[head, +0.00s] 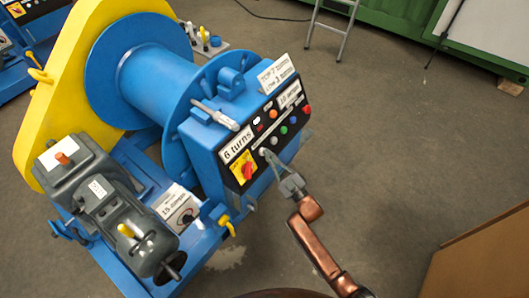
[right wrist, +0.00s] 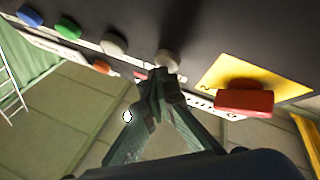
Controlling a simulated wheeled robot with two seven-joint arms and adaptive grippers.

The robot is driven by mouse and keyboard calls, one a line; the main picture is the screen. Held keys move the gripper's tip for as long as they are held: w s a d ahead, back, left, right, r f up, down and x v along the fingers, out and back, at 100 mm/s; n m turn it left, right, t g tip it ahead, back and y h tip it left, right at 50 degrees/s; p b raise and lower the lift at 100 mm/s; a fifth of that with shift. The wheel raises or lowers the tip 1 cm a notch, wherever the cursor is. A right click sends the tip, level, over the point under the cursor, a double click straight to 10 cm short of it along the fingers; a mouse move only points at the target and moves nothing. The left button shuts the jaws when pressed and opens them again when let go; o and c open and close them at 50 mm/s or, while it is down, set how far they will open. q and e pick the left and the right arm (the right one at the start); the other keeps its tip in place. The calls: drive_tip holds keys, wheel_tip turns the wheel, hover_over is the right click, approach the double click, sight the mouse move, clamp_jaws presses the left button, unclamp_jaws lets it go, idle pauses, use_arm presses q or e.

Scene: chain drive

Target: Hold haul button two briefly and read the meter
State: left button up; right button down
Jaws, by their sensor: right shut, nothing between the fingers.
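A blue winch carries a dark control panel (head: 252,170) with a row of round buttons. My right gripper (head: 268,158) is shut and empty, its fingertips at the pale button at the row's lower end. In the right wrist view the fingertips (right wrist: 158,88) are just below that pale button (right wrist: 167,60); whether they touch or press it I cannot tell. Beside it come another pale button (right wrist: 113,44), a green button (right wrist: 67,28) and a blue button (right wrist: 30,15). No button's number is readable. A small box with a dial (head: 187,216) sits lower left; its reading is illegible. My left gripper is out of view.
A red rotary switch (right wrist: 243,100) on a yellow plate is close beside the fingers. A "6 turns" label (head: 237,145) is above it. A blue drum (head: 155,80), yellow guard (head: 60,80) and grey motor (head: 125,215) are to the left.

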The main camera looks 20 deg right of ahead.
idle(0.8)
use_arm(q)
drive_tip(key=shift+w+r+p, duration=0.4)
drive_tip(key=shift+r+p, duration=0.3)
use_arm(e)
drive_tip(key=shift+s+d+r, duration=0.45)
drive_tip(key=shift+s+d, duration=0.1)
drive_tip(key=shift+s, duration=0.1)
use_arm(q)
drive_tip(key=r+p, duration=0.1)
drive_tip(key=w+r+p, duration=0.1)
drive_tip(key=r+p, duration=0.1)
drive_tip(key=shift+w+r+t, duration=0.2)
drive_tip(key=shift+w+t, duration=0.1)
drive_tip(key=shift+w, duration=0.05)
use_arm(e)
drive_tip(key=s+d+r, duration=0.2)
drive_tip(key=s, duration=0.1)
drive_tip(key=shift+s+d, duration=0.25)
drive_tip(key=shift+d, duration=0.1)
